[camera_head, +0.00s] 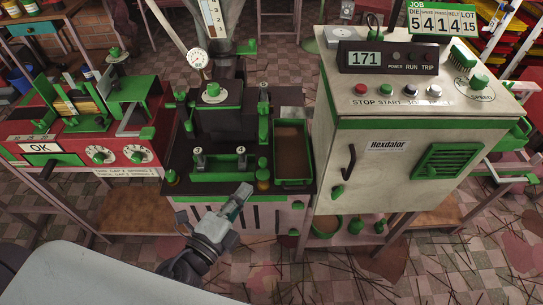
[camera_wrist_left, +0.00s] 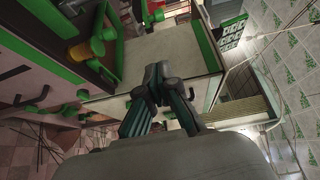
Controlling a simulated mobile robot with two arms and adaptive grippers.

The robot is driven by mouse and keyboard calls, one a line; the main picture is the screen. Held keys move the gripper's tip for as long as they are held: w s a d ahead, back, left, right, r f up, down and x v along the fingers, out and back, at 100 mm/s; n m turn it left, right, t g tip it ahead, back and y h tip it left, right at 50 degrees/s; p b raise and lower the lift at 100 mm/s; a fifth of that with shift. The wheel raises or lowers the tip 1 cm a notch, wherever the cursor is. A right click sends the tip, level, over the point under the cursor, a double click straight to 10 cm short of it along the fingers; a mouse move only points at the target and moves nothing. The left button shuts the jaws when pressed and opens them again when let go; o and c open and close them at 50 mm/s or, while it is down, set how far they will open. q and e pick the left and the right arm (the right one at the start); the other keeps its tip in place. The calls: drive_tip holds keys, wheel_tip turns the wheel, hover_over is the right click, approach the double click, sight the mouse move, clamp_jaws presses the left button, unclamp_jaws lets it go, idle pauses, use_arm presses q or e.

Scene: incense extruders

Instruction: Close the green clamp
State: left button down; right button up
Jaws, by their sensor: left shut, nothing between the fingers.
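The centre machine (camera_head: 183,187) has a dark top with several green fittings. Numbered green clamp-like parts (camera_head: 220,163) stand at its front, marked 3 and 4. I cannot tell for certain which fitting is the green clamp, or whether it is open. My left gripper (camera_head: 243,192) is shut and empty. It is in front of the centre machine's front edge, below the numbered parts in the head view, and no contact shows. In the left wrist view, green fittings (camera_wrist_left: 90,48) show at the upper left. My right gripper is out of view.
A brown-filled green tray (camera_head: 291,183) sits at the machine's right. A white cabinet (camera_head: 385,185) with a display and buttons stands on the right. A red machine (camera_head: 70,148) with dials stands on the left. Dark sticks (camera_head: 330,270) lie on the floor.

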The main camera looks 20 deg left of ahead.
sight(260, 131)
use_arm(q)
drive_tip(key=w+p, duration=0.5)
drive_tip(key=w, duration=0.8)
drive_tip(key=shift+r+p, duration=0.4)
drive_tip(key=shift+d, duration=0.1)
drive_tip(key=w, duration=0.2)
drive_tip(key=w+a, duration=0.1)
drive_tip(key=w, duration=0.1)
drive_tip(key=shift+r, duration=0.1)
drive_tip(key=shift+a, duration=0.15)
drive_tip(key=shift+r, duration=0.15)
